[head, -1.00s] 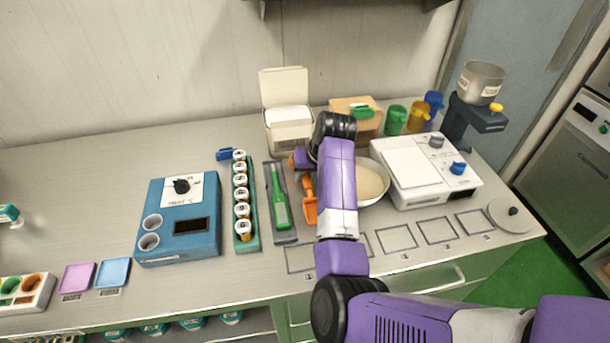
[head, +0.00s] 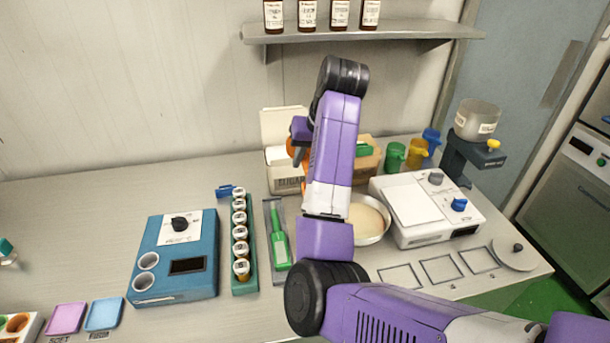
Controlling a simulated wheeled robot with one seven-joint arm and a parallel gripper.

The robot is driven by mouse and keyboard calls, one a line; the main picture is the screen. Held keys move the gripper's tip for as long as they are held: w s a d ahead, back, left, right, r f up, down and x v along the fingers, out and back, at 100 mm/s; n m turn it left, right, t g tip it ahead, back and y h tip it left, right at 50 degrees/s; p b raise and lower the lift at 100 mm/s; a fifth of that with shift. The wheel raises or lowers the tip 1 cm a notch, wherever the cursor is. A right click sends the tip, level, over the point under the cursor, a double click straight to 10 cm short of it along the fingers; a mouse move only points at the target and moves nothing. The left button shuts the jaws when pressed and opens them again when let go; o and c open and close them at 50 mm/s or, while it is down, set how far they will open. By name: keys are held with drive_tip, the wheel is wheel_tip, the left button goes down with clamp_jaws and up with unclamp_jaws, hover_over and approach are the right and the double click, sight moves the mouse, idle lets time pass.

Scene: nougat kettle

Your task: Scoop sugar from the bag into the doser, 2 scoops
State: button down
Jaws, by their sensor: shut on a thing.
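My gripper (head: 299,138) is raised in front of the open white box at the back, mostly hidden by my purple arm. It is shut on the orange scoop (head: 291,147), of which only a little shows, so I cannot tell what is in it. The open white box (head: 283,118), which looks like the sugar bag, has its lid flap up; my arm and gripper cover part of its mouth. A grey hopper (head: 478,119) with a yellow knob, likely the doser, stands on a dark stand at the back right.
A bowl of pale powder (head: 367,219) sits right of my arm beside a white scale (head: 425,207). Green, yellow and blue cups (head: 418,153) stand behind. A green tool (head: 279,240), a vial rack (head: 240,255) and a blue device (head: 176,255) are left. A bottle shelf (head: 360,33) hangs above.

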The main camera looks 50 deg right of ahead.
drive_tip(key=shift+r+p, duration=1.85)
drive_tip(key=shift+r, duration=0.25)
drive_tip(key=shift+r+p, duration=0.7)
drive_tip(key=shift+r, duration=0.5)
drive_tip(key=shift+a+f, duration=0.1)
